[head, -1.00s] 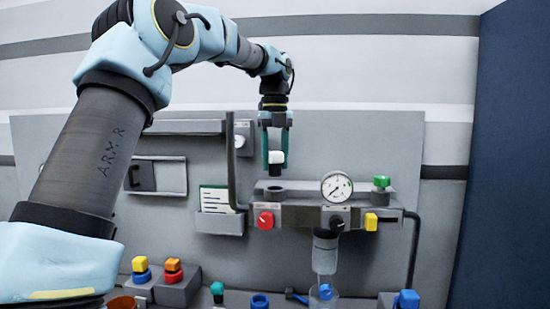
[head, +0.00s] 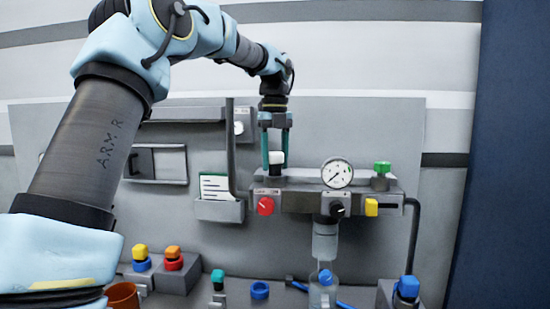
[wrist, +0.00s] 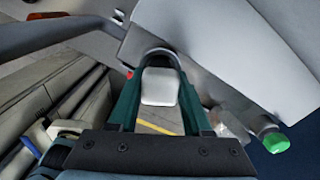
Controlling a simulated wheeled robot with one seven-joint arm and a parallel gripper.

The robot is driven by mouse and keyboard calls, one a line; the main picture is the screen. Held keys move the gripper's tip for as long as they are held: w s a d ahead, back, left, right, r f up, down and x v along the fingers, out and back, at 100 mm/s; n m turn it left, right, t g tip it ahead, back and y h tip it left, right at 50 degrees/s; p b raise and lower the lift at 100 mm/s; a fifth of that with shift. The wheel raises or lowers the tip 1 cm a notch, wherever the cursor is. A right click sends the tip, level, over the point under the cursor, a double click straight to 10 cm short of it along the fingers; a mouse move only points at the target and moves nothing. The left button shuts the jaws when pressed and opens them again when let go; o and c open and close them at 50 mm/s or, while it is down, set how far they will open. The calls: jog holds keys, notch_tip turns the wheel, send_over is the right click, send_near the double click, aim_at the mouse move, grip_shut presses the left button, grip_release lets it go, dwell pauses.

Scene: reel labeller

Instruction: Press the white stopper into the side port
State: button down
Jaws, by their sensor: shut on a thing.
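The white stopper (head: 277,157) is between the fingertips of my gripper (head: 276,163), which is shut on it. In the head view it is upright, directly above the dark round port (head: 274,173) at the left end of the grey manifold block (head: 300,199). Its lower end is at or very near the port; I cannot tell whether it has entered. In the wrist view the stopper's white top (wrist: 158,88) shows between the two teal fingers, with a dark rounded rim (wrist: 160,55) behind it.
A pressure gauge (head: 337,173) stands right of the port, with a green-capped fitting (head: 381,170) farther right. A red knob (head: 265,206) and a yellow knob (head: 371,207) are on the block's front. A vertical grey pipe (head: 231,150) rises close left of the gripper.

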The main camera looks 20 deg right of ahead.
jog(key=shift+f, duration=0.6)
jog(key=shift+a+f+p, duration=0.1)
jog(key=shift+f+p, duration=0.2)
jog(key=shift+f, duration=0.1)
dwell(0.9)
jog(key=shift+c, duration=1.3)
grip_release()
jog(key=shift+f, duration=0.1)
notch_tip(320, 180, up, 12)
jog(key=shift+f+b, duration=0.1)
jog(key=shift+b, duration=0.25)
jog(key=shift+s+d, duration=0.15)
jog(key=shift+d, duration=0.05)
